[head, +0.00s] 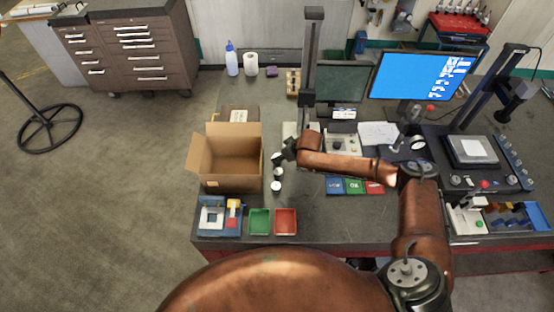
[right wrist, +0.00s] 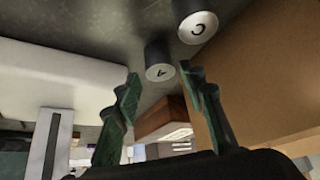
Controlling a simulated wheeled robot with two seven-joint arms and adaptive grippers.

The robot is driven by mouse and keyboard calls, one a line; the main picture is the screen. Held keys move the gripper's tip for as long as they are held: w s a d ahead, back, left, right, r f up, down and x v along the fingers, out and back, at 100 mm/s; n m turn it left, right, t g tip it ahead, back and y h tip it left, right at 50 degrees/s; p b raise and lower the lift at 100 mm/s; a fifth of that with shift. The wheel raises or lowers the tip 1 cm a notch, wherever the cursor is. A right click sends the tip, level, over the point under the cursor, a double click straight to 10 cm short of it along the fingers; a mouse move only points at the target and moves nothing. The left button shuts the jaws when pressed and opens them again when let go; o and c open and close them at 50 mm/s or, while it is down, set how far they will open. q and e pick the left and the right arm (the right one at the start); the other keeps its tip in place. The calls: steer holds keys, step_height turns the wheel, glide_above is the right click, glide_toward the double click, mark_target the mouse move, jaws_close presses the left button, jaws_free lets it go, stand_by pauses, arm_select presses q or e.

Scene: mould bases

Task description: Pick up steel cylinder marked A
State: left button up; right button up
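In the right wrist view, the steel cylinder marked A (right wrist: 160,71) stands just beyond my right gripper's fingertips, roughly centred between them. A second steel cylinder marked C (right wrist: 198,27) stands close by, farther off. My right gripper (right wrist: 162,78) is open with nothing between its fingers. In the head view, my right gripper (head: 281,158) is over the table just right of the cardboard box. Two cylinders with pale tops, one nearer the gripper (head: 277,172) and one nearer the front (head: 276,186), show there; their letters are too small to read. My left gripper is not in view.
The open cardboard box (head: 230,165) stands close left of the cylinders. A green tray (head: 259,221) and a red tray (head: 285,222) lie at the front edge, beside a blue-and-white fixture (head: 212,215). Colour-marked bins (head: 355,186) lie to the right. Bare table (head: 310,215) lies between.

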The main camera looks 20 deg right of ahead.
steer(key=x, duration=0.2)
steer(key=shift+w+a+f, duration=0.15)
steer(key=shift+w+f, duration=0.05)
steer(key=shift+c, duration=0.5)
steer(key=shift+r, duration=0.1)
jaws_close()
